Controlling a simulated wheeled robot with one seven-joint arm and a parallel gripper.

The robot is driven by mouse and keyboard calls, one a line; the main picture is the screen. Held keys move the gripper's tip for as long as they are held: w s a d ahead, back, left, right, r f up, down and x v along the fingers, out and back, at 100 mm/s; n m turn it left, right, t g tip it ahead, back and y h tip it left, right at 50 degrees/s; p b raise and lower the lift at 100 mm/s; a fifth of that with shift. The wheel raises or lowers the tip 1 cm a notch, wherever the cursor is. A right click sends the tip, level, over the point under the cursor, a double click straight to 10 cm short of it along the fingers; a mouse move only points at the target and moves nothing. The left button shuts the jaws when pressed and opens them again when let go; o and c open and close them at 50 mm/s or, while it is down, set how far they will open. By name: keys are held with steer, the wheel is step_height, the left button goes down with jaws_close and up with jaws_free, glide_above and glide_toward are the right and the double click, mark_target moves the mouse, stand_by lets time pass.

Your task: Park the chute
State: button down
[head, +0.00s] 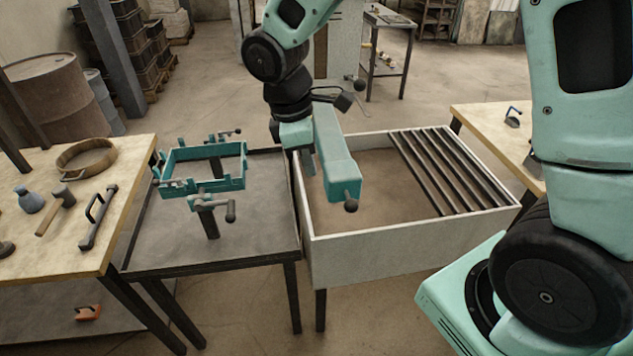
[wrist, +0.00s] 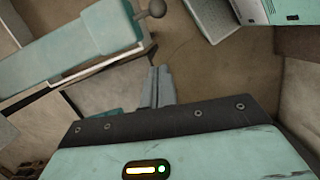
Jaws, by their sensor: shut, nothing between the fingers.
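A long teal chute-like body (head: 338,165) with a dark ball knob at its near end lies over the left part of the sand box. I take it to be the chute. It also shows at upper left in the wrist view (wrist: 75,45), with its knob near the top edge. My gripper (head: 309,165) is just left of it in the head view, pointing down. In the wrist view its fingers (wrist: 157,88) are together and empty, apart from the chute in the picture. What supports the chute is hidden.
The pale-walled sand box (head: 410,250) has dark slats (head: 450,170) across its right side. A dark-topped table (head: 260,225) left of it bears a teal frame with handles (head: 205,165) on a post. A wooden bench (head: 30,245) with a mallet and several tools stands further left.

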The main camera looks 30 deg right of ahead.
steer(key=shift+v, duration=1.1)
steer(key=shift+a, duration=0.1)
